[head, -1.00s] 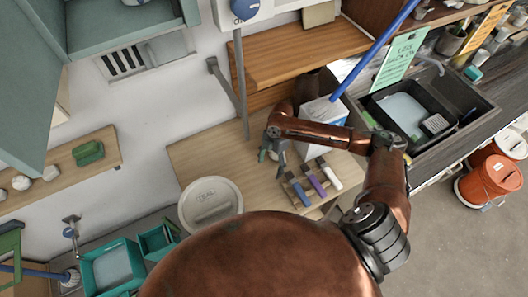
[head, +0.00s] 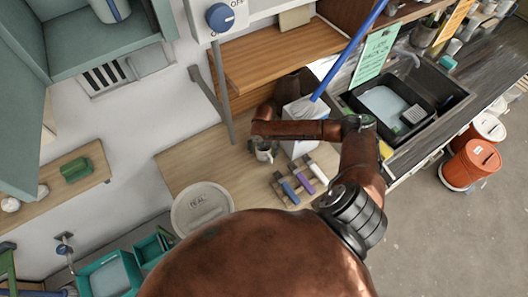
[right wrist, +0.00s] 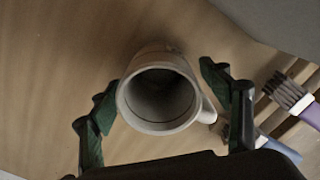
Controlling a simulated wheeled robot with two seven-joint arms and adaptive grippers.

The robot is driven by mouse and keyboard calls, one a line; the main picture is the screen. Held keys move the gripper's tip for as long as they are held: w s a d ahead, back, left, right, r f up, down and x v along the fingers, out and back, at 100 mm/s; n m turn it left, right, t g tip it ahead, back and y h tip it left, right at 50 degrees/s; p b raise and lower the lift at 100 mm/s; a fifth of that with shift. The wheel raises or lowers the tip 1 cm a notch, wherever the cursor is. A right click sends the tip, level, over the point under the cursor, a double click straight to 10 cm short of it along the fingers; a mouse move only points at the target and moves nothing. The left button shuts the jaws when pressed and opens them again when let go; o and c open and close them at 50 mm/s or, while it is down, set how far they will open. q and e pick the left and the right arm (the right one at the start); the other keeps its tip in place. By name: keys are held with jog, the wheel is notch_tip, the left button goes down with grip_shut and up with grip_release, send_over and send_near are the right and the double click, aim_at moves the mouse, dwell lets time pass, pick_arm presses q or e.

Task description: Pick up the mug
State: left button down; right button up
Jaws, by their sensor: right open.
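The mug (right wrist: 158,98) is pale and shows in the right wrist view with its open mouth toward the camera and its handle to the right. It stands on the wooden table (right wrist: 60,60). My right gripper (right wrist: 158,85) is open, one finger on each side of the mug, with visible gaps. In the head view the mug (head: 264,151) is small and partly hidden by my right arm, and the right gripper (head: 258,148) is mostly hidden there. My left gripper is in neither view.
Brushes with blue, purple and white handles lie on a wooden rack (head: 290,192) to the right of the mug. A white box (head: 305,125) stands behind them.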

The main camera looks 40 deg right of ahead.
jog(key=shift+f, duration=0.75)
jog(key=shift+c, duration=0.4)
jog(key=c, duration=1.4)
